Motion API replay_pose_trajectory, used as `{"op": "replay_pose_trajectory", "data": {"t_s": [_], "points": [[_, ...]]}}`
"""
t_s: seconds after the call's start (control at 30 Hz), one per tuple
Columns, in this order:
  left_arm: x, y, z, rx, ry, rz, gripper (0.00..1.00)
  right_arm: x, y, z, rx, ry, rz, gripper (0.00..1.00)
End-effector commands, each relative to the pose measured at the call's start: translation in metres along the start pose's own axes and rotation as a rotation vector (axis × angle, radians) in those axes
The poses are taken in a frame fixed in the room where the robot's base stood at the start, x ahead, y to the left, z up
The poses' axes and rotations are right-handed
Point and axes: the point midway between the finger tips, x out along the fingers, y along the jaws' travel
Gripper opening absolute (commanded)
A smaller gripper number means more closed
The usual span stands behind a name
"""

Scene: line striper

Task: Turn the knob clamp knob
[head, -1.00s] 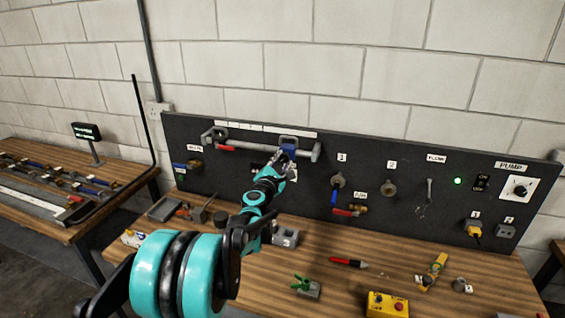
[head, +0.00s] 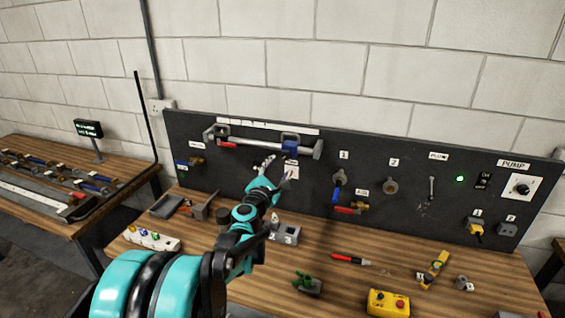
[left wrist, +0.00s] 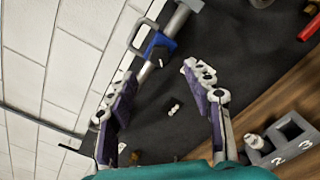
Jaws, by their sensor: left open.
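A grey bar with a blue block (head: 290,147) and a red part (head: 227,145) runs along the upper part of the black panel. The blue block also shows in the left wrist view (left wrist: 160,43), near the top. My left gripper (head: 277,170) is open and empty, just below the bar and left of the blue block. In the left wrist view a small pale knob-like piece (left wrist: 174,107) shows against the black panel between the open fingers, apart from both. Which part is the knob clamp knob I cannot tell. My forearm hides part of the panel.
The panel carries two numbered fittings (head: 391,186), a wrench (head: 432,188) and a pump dial (head: 521,187). On the bench lie a yellow box (head: 388,304), a red marker (head: 349,259) and a grey numbered block (head: 286,235). The bench between them is partly clear.

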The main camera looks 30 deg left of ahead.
Motion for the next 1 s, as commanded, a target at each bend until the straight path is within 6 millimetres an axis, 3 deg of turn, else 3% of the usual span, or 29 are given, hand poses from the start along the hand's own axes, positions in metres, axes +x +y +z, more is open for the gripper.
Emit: {"op": "replay_pose_trajectory", "data": {"t_s": [0.1, 0.3, 0.9, 1.0], "points": [[-0.025, 0.001, 0.000, 0.000, 0.001, 0.001, 0.51, 0.000, 0.000, 0.000, 0.000, 0.000, 0.000, 0.40], [-0.048, 0.000, 0.000, 0.000, 0.000, 0.000, 0.51, 0.000, 0.000, 0.000, 0.000, 0.000, 0.000, 0.40], [-0.051, 0.000, 0.000, 0.001, 0.000, -0.001, 0.51, 0.000, 0.000, 0.000, 0.000, 0.000, 0.000, 0.40], [-0.055, -0.010, 0.008, 0.050, -0.013, -0.026, 0.51, 0.002, 0.000, 0.001, 0.000, 0.000, 0.000, 0.40]]}}
